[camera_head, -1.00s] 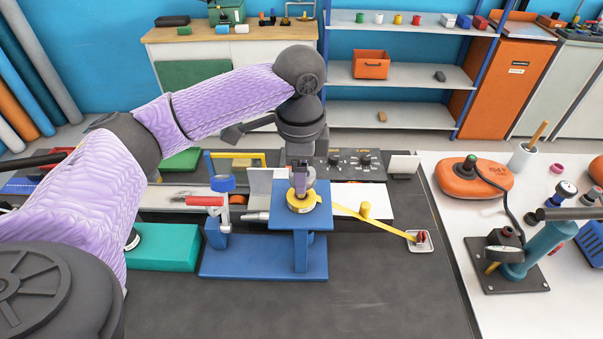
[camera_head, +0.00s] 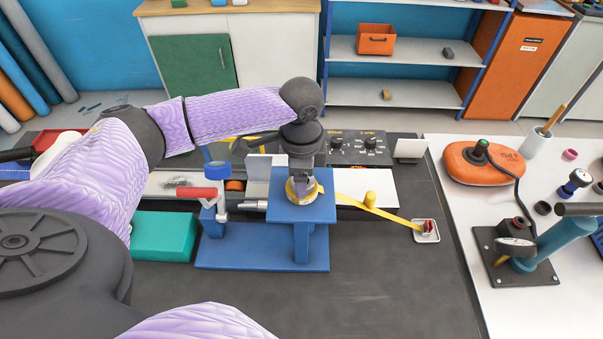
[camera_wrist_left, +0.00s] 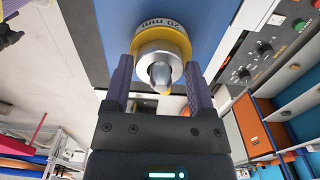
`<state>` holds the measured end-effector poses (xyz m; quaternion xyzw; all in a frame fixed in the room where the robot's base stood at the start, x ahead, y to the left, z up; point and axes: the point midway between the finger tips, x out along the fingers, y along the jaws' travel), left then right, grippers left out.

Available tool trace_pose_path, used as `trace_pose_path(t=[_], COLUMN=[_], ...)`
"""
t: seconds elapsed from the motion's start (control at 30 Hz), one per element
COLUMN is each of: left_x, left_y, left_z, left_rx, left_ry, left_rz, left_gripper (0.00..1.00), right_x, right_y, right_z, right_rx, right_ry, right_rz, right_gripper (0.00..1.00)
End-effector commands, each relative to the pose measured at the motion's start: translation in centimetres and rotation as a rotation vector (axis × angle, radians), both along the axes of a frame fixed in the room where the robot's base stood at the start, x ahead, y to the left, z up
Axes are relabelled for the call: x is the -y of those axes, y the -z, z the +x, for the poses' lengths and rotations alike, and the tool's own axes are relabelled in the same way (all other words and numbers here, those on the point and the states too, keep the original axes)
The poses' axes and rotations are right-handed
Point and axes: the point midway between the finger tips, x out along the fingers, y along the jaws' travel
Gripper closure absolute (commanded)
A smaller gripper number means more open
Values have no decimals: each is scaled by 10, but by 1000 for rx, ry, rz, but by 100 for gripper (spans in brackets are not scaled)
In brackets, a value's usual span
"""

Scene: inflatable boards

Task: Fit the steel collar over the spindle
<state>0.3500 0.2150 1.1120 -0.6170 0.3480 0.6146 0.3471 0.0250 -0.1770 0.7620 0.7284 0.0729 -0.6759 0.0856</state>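The steel collar (camera_wrist_left: 143,72) is a bright ring with a pale metal spindle tip (camera_wrist_left: 161,77) showing in its middle in the left wrist view. A yellow band (camera_wrist_left: 172,32) marked "20 mm" sits directly beyond it. How far down the spindle the collar sits is hidden. My right gripper is out of view.
A yellow strip (camera_head: 385,213) runs right from the ring to a small tray (camera_head: 426,236). A red-handled clamp (camera_head: 203,193) and a teal block (camera_head: 165,238) stand left. A black control panel (camera_head: 360,149) is behind. The dark bench in front is clear.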

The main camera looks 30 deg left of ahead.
Motion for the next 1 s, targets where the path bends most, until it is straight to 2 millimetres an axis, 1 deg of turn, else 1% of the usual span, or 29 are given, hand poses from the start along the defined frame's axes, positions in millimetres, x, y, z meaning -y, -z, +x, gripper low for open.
trace_pose_path(t=[0.03, 0.07, 0.1, 0.3, 0.37, 0.47, 0.6, 0.7, 0.8, 0.9, 1.0], left_x=[0, 0, 0, 0, 0, 0, 0, 0, 0, 0, 0], left_y=[0, 0, 0, -1, -4, -21, -63, -89, -108, -118, -122], left_z=[0, 0, 0, 0, 0, 1, 1, 1, 1, 0, 0], left_rx=[0, 0, 0, 0, 1, 5, 5, 5, 3, 1, 1], left_ry=[0, 0, 0, 0, 0, -1, 0, -1, -1, -1, -1], left_rz=[0, 0, 0, 0, 0, -1, -1, -1, -2, 0, -1], left_gripper=[16, 10, 1, 0, 0, 0, 0, 0, 0, 0, 0], right_x=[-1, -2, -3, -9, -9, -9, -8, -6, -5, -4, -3], right_y=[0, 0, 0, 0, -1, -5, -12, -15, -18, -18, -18], right_z=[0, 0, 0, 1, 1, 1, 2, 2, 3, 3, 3], right_rx=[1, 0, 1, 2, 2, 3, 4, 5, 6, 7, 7], right_ry=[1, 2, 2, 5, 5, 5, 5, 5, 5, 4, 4], right_rz=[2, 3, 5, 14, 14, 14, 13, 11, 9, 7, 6], right_gripper=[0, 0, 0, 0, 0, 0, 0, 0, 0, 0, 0])
